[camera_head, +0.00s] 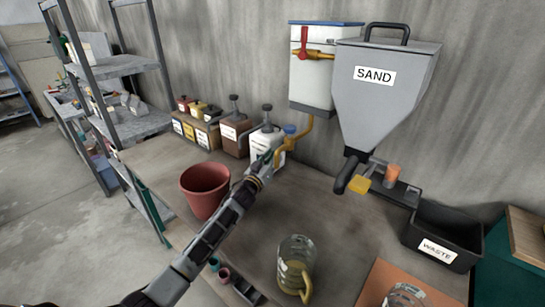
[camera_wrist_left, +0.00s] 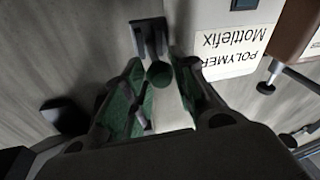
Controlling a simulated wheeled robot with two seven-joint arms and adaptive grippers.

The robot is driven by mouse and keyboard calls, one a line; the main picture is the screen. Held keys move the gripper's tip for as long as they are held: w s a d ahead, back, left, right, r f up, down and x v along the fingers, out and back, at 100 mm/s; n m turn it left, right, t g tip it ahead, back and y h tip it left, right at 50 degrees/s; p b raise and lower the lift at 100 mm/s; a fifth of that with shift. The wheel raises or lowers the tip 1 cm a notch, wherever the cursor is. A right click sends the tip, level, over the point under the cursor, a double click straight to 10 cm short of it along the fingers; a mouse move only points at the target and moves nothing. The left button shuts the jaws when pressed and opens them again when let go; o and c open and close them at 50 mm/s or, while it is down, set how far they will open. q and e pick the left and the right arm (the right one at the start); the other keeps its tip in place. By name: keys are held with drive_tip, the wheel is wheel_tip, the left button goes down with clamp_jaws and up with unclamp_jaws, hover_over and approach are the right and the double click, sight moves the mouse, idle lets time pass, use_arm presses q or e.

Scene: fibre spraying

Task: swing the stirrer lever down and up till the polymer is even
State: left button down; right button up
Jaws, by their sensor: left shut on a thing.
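The white polymer container (camera_head: 264,142) stands at the wall end of the bench, with a dark fitting on top. Its label reads "POLYMER Mottlefix" and shows upside down in the left wrist view (camera_wrist_left: 232,50). My left gripper (camera_head: 272,162) is in front of the container. In the left wrist view its green-padded fingers (camera_wrist_left: 158,100) are shut around a pale narrow piece, which looks like the stirrer lever (camera_wrist_left: 171,108). In the head view the gripper hides most of the lever. The polymer inside cannot be seen. My right gripper is not in view.
A red bucket (camera_head: 205,188) stands left of my left arm, a clear jug (camera_head: 296,262) right of it. The sand hopper (camera_head: 385,100) and waste bin (camera_head: 445,232) are at right.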

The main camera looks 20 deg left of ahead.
use_arm(q)
drive_tip(key=shift+w+d+f, duration=0.1)
drive_tip(key=shift+d+f, duration=0.05)
drive_tip(key=shift+f, duration=1.35)
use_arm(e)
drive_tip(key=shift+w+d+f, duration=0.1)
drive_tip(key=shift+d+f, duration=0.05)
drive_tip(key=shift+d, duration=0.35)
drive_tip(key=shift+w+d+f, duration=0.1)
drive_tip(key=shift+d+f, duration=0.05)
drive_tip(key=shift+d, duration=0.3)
use_arm(q)
drive_tip(key=c, duration=1.5)
unclamp_jaws()
drive_tip(key=o, duration=0.4)
drive_tip(key=shift+w, duration=0.2)
drive_tip(key=shift+c, duration=0.2)
drive_tip(key=r+v, duration=0.1)
drive_tip(key=v, duration=0.6)
drive_tip(key=shift+s+f, duration=0.3)
drive_tip(key=shift+f, duration=0.1)
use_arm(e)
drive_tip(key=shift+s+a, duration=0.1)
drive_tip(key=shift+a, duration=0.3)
